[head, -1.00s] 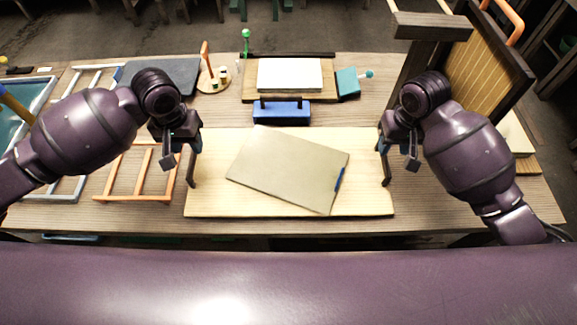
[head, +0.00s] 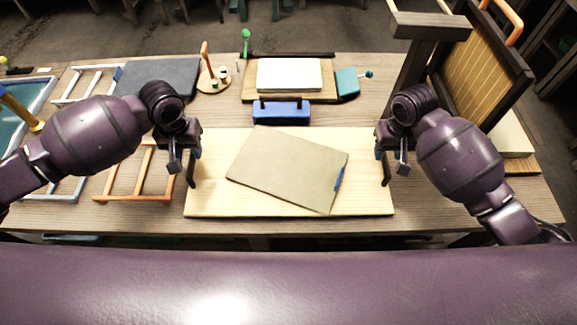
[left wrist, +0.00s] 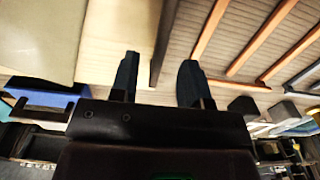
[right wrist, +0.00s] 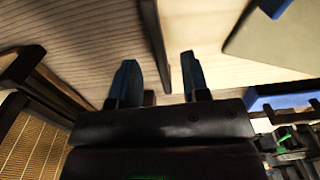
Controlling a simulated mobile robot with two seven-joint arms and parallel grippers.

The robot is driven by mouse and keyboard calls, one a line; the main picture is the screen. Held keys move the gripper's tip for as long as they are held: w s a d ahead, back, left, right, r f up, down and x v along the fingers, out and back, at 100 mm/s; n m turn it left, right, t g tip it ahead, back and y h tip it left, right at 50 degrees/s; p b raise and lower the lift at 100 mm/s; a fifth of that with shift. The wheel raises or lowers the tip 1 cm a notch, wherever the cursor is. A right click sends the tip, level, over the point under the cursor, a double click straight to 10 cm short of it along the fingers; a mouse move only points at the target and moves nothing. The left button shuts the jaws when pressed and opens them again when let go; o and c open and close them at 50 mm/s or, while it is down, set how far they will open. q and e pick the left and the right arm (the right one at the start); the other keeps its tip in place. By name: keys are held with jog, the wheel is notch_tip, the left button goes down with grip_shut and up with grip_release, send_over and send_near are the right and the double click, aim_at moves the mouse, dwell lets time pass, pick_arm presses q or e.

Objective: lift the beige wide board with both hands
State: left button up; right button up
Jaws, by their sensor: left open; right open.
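The beige wide board (head: 290,206) lies flat on the workbench. A grey-beige panel (head: 287,168) with a blue tab lies askew on top of it. My left gripper (head: 183,168) is open at the board's left end, and my right gripper (head: 394,170) is open at its right end. In the left wrist view the board (left wrist: 122,35) has its dark edge running between the spread fingers. The right wrist view shows the same at the board's other end (right wrist: 195,30). I cannot tell how far the fingers are above or around the edge.
A blue block with posts (head: 281,113) stands just behind the board. An orange frame (head: 138,190) lies close left of it. A dark upright stand with a slatted panel (head: 480,68) rises at the back right. The bench strip in front is clear.

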aim_at(191, 157)
pick_arm(q)
jog(key=shift+f, duration=2.8)
pick_arm(e)
jog(key=shift+f, duration=2.8)
pick_arm(q)
grip_shut()
pick_arm(e)
grip_shut()
